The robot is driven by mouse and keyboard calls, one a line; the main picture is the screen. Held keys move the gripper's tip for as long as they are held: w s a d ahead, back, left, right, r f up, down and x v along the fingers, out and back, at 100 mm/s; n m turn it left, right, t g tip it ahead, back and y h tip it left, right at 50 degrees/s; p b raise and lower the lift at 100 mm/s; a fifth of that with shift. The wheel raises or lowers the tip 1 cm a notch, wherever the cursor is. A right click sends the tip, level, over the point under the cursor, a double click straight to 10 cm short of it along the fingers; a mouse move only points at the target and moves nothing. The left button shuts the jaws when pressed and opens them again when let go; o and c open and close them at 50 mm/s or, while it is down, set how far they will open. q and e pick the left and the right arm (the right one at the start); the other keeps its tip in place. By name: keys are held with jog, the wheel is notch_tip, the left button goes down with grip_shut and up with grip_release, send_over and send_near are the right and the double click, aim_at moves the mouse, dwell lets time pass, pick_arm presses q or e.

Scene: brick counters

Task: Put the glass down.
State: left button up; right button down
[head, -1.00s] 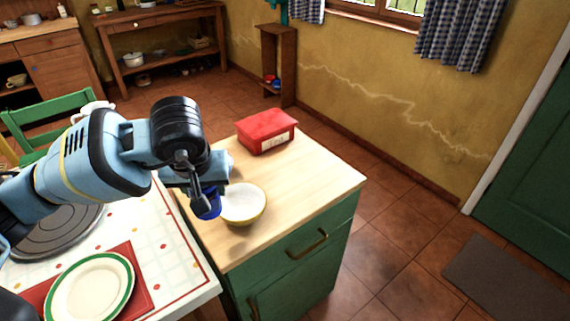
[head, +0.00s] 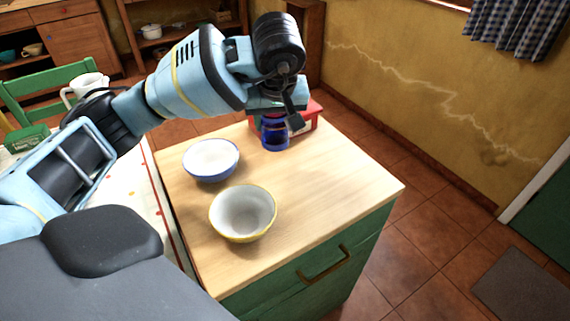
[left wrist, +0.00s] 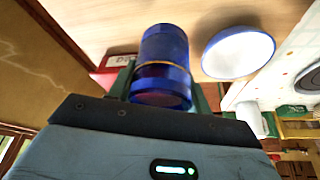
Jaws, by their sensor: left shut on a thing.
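The blue glass (head: 275,136) is upright at the far part of the wooden counter top (head: 330,195), just in front of the red box. My left gripper (head: 277,119) is shut on it from above and behind. In the left wrist view the glass (left wrist: 163,55) sits between the fingers, with a tan band around it and the wooden top beyond. I cannot tell whether its base touches the wood. My right gripper is not in view.
A red box (head: 302,117) stands close behind the glass, partly hidden. A blue-rimmed bowl (head: 211,160) and a yellow bowl (head: 243,213) stand on the left of the counter. The right and front right of the top are clear.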

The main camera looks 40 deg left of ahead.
aim_at(276, 143)
pick_arm(q)
jog(key=shift+w, duration=0.15)
jog(key=shift+f, duration=4.9)
jog(key=shift+f+b, duration=0.2)
jog(key=shift+b, duration=0.1)
jog(key=o, duration=1.1)
jog(key=shift+c, duration=0.2)
jog(key=shift+r, duration=0.1)
